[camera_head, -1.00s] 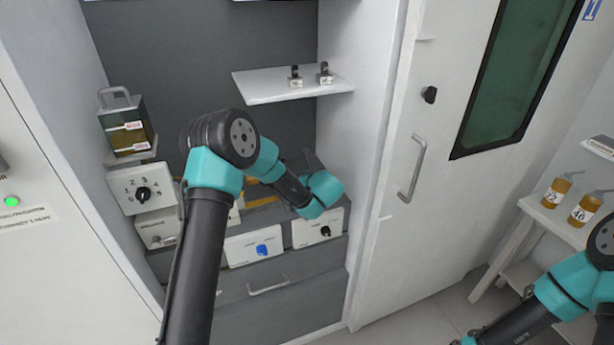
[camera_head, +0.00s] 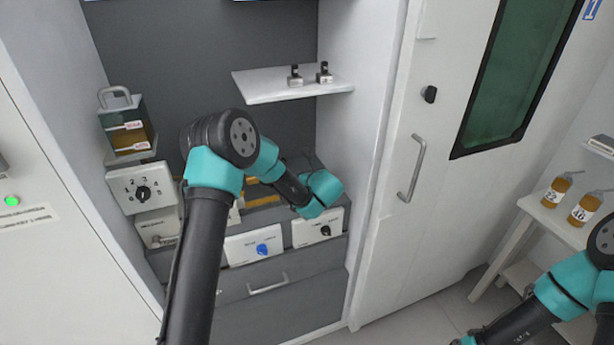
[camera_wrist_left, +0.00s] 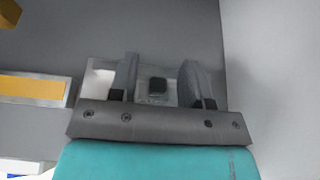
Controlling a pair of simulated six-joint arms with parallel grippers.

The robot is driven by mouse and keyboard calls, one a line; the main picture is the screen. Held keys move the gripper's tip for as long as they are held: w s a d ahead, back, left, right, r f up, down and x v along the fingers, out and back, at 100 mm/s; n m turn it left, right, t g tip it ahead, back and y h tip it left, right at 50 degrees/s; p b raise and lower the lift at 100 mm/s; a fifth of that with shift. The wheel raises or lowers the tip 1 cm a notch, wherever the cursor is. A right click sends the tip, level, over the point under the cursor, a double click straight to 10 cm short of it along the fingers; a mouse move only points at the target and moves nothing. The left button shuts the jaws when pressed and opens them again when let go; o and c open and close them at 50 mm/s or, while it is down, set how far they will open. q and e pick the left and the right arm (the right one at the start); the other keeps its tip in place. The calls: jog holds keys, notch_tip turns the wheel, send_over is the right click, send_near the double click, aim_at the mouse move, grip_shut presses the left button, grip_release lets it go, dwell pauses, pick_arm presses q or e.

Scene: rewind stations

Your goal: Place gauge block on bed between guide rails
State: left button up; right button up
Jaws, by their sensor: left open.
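In the left wrist view my left gripper (camera_wrist_left: 158,85) is open. Between its two fingers is a small pale block with a dark square top (camera_wrist_left: 157,86), which looks like a gauge block; I cannot tell whether the fingers touch it. Behind it is a light, partly glassy surface. In the head view my left wrist hides the gripper and this block. Two small metal blocks with black uprights, one (camera_head: 294,77) left of the other (camera_head: 324,74), stand on the white shelf (camera_head: 270,92). A yellow strip (camera_head: 262,201) shows on the grey bed, mostly behind my arm; the guide rails cannot be made out clearly.
A panel with a blue knob (camera_head: 254,246) and one with a black knob (camera_head: 318,229) face forward below the bed. A numbered dial box (camera_head: 125,187) and a padlock-shaped container (camera_head: 128,128) stand left. A cabinet wall bounds the right. Bottles (camera_head: 557,191) are far right.

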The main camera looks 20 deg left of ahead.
pick_arm(q)
jog(key=shift+s+f, duration=0.15)
jog(key=r+v, duration=0.1)
jog(key=v, duration=1.1)
